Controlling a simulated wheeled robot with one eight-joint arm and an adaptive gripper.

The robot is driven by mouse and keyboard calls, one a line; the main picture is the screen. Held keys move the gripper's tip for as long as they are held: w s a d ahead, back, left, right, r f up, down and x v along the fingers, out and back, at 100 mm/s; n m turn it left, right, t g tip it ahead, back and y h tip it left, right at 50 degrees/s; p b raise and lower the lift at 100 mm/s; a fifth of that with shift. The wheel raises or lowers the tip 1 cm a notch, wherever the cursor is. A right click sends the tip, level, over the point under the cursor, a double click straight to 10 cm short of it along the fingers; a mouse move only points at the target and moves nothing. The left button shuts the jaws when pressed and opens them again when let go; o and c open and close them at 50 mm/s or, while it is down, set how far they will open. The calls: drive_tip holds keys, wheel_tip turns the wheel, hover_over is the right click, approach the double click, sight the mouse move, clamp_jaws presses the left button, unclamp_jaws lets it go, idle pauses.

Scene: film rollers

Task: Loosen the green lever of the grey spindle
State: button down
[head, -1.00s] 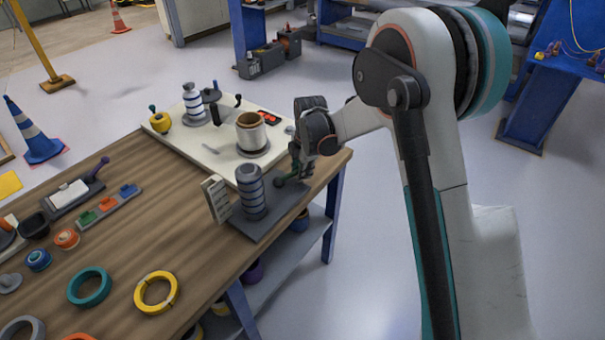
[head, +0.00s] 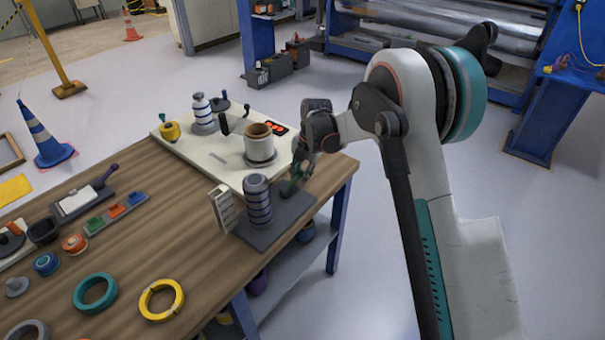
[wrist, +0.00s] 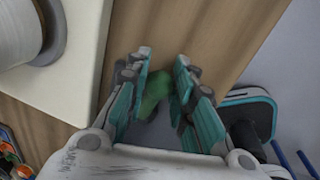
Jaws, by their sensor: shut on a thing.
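The grey spindle (head: 257,203), a banded upright cylinder, stands on a dark grey base plate (head: 268,236) at the table's right front corner. Its green lever (head: 288,189) is right of the cylinder, partly covered by my gripper (head: 296,181). In the wrist view the green lever (wrist: 156,88) lies between the two teal-edged fingers of my gripper (wrist: 163,70). The fingers are shut on the lever; the exact contact is hard to see. The lever's pivot is hidden.
A white slotted block (head: 222,208) stands close left of the spindle. Behind it a cream board (head: 215,160) carries a white roll (head: 259,142) and a striped white spindle (head: 203,112). A teal ring (head: 95,291) and a yellow ring (head: 161,299) lie on the wooden table.

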idle(0.3)
drive_tip(key=c, duration=1.3)
unclamp_jaws()
drive_tip(key=shift+c, duration=0.2)
wheel_tip(320, 180, up, 12)
drive_tip(key=s+d, duration=0.1)
drive_tip(key=d, duration=0.1)
drive_tip(key=shift+f, duration=0.15)
